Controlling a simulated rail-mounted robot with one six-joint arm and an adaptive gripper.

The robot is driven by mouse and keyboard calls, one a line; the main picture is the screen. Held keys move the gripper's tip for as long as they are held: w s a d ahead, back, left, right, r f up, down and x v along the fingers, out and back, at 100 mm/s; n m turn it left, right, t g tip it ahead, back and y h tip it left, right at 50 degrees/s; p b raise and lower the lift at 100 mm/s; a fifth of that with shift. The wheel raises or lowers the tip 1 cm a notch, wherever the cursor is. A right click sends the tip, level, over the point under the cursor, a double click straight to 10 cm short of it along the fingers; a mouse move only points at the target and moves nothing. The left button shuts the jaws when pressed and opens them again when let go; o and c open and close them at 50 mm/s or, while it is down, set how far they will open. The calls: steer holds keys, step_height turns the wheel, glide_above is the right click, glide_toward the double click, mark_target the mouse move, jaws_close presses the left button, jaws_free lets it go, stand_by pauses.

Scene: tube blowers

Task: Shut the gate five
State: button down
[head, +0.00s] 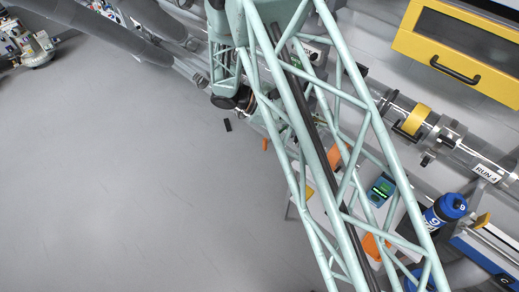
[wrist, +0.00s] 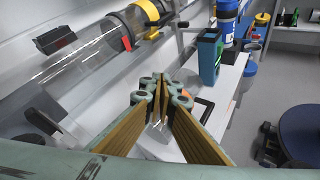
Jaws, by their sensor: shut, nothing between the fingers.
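I cannot make out a label reading five in either view, so I cannot tell which part is gate five. In the head view a yellow collar (head: 414,119) sits on a clear tube near a "RUN 4" label. My lattice arm hides much of the middle.
The bottle also shows in the head view (head: 446,210). A yellow-framed cabinet (head: 462,47) hangs at the upper right.

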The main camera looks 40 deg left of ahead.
steer(key=s+a+f+n+t+y, duration=0.1)
steer(key=s+a+f+n+t, duration=0.25)
steer(key=a+f, duration=0.45)
steer(key=s+a+f+n+t+y, duration=0.2)
steer(key=a+f+n+t, duration=0.15)
steer(key=a+f, duration=0.35)
steer(key=n+t+y, duration=0.4)
steer(key=n+y, duration=0.2)
steer(key=n, duration=0.1)
glide_toward(263, 145)
steer(key=s+a, duration=0.1)
steer(key=s, duration=0.6)
steer(key=shift+r, duration=0.25)
steer(key=shift+a, duration=0.1)
steer(key=shift+w, duration=0.15)
steer(key=shift+w+d+b, duration=0.2)
steer(key=shift+w+d, duration=0.2)
steer(key=shift+w, duration=1.85)
steer(key=shift+w+d+b, duration=0.25)
steer(key=shift+w+d, duration=0.15)
steer(key=shift+w, duration=1.8)
steer(key=shift+w+d+b, duration=0.2)
steer(key=shift+w+d, duration=0.2)
steer(key=shift+w, duration=1.85)
